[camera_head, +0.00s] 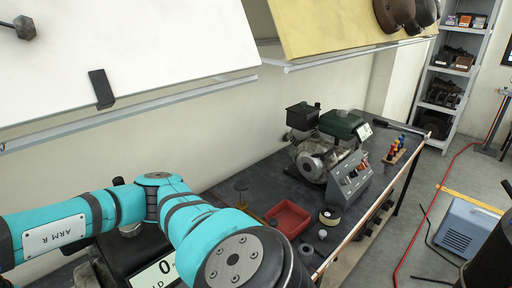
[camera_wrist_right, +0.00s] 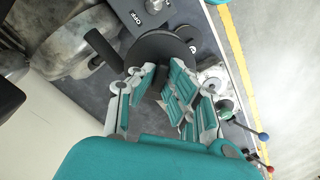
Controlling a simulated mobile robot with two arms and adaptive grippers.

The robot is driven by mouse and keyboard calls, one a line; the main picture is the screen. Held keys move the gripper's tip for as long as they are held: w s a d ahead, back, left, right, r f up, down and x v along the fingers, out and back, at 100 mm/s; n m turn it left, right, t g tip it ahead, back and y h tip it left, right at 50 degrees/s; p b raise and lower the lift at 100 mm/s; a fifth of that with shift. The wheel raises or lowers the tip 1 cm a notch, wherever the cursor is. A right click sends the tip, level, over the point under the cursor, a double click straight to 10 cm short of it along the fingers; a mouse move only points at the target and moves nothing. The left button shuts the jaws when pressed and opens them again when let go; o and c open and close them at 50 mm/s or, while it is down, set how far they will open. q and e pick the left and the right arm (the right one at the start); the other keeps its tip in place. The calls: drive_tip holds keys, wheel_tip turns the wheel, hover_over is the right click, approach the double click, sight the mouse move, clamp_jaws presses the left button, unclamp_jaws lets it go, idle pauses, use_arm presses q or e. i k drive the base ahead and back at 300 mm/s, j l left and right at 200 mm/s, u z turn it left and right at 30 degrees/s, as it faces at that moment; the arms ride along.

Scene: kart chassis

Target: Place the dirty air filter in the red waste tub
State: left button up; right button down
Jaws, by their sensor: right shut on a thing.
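The red waste tub (camera_head: 288,218) stands on the dark bench in the head view, left of the grey control box. It looks empty. My right gripper (camera_wrist_right: 163,78) is shut in the right wrist view. A dark round disc (camera_wrist_right: 165,46) shows at its fingertips and appears to be the dirty air filter; the fingers cover part of it. In the head view my right arm (camera_head: 180,215), marked ARM R, crosses the lower left, and its gripper is hidden there. My left gripper is not in view.
A small engine (camera_head: 316,158) and a grey control box (camera_head: 347,182) stand behind the tub. A round tan-and-black part (camera_head: 330,215) lies right of the tub. Coloured-handled tools (camera_head: 396,146) stand in a rack farther back. A blue box (camera_head: 465,228) is on the floor.

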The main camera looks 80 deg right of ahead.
sight(287, 225)
drive_tip(key=k+j+z, duration=0.1)
drive_tip(key=z, duration=0.25)
drive_tip(key=k+j+z, duration=0.1)
drive_tip(key=z, duration=0.25)
drive_tip(key=k+l, duration=0.05)
drive_tip(key=k, duration=0.05)
